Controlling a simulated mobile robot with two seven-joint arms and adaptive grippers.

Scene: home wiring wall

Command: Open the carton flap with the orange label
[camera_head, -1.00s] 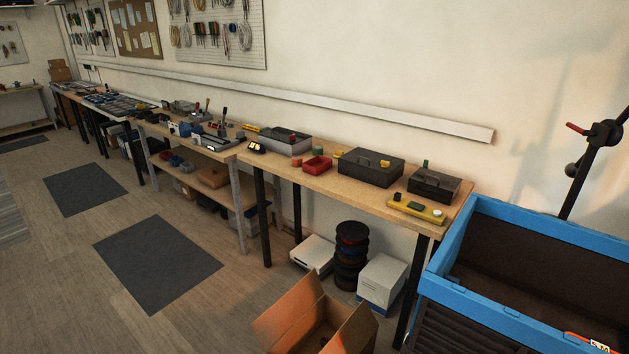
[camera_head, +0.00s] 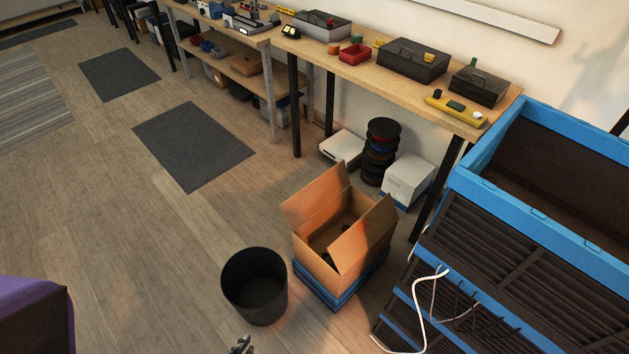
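An open cardboard carton (camera_head: 318,270) stands right of centre on a blue base (camera_head: 335,298). Its left flap (camera_head: 315,198) stands up and leans outward. Its right flap (camera_head: 362,235) also stands raised and hides part of the opening. The dark inside shows between them, with something small and dark in it that I cannot make out. No orange label shows on the faces in view. A small dark tip (camera_head: 240,346) at the bottom edge may be my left gripper, in front of and below the carton, apart from it. My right gripper is not seen.
A black bin (camera_head: 255,287) stands just left of the carton. A blue cart (camera_head: 510,215) with dark slatted sides and a white cable (camera_head: 418,312) fills the right. A bench (camera_head: 400,88) and cable spools (camera_head: 380,152) are behind. A purple object (camera_head: 35,312) is at lower left.

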